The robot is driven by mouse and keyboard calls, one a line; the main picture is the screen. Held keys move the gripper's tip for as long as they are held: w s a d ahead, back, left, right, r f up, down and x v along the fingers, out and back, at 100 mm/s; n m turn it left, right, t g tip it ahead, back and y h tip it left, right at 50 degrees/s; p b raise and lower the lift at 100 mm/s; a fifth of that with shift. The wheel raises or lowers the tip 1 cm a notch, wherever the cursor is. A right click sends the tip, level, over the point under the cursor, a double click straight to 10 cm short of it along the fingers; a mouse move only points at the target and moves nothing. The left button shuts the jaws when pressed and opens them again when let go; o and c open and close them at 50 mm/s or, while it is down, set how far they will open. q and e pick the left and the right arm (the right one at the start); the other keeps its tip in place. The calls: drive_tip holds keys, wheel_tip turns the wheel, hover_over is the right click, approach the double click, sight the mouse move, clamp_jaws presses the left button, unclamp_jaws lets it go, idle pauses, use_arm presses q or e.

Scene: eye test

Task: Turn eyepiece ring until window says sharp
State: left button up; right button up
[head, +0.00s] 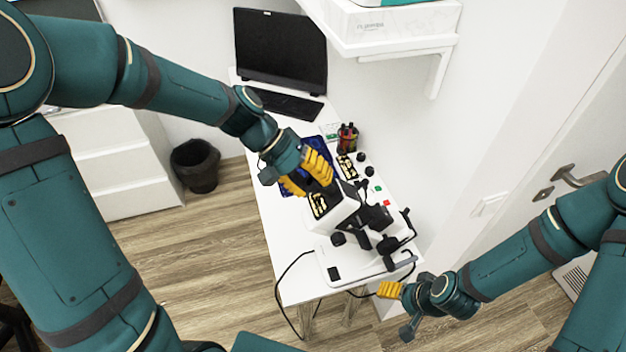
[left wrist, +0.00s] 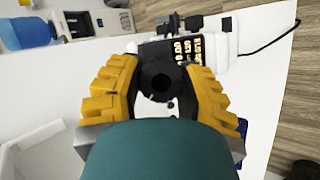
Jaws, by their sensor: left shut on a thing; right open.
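A white eye-test instrument (head: 346,208) with black fittings stands on the white table. Its black eyepiece ring (left wrist: 148,82) faces the left wrist camera. My left gripper (head: 308,182) is shut on this ring, a yellow finger on each side; the left wrist view also shows the gripper (left wrist: 160,88). A dark panel (left wrist: 187,50) with yellow marks is on the instrument beside the ring, and it shows in the head view (head: 319,205). I cannot read its marks. My right gripper (head: 390,289) is open and empty, off the table's near right corner.
A black laptop (head: 281,50) stands at the table's far end. A dark cup with coloured items (head: 347,137) and small black knobs are along the wall side. A cable hangs from the near edge. A bin (head: 196,167) stands on the floor; a shelf (head: 395,40) juts above.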

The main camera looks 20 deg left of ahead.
use_arm(q)
drive_tip(key=o, duration=1.2)
drive_tip(key=v, duration=1.2)
drive_tip(key=shift+w, duration=0.1)
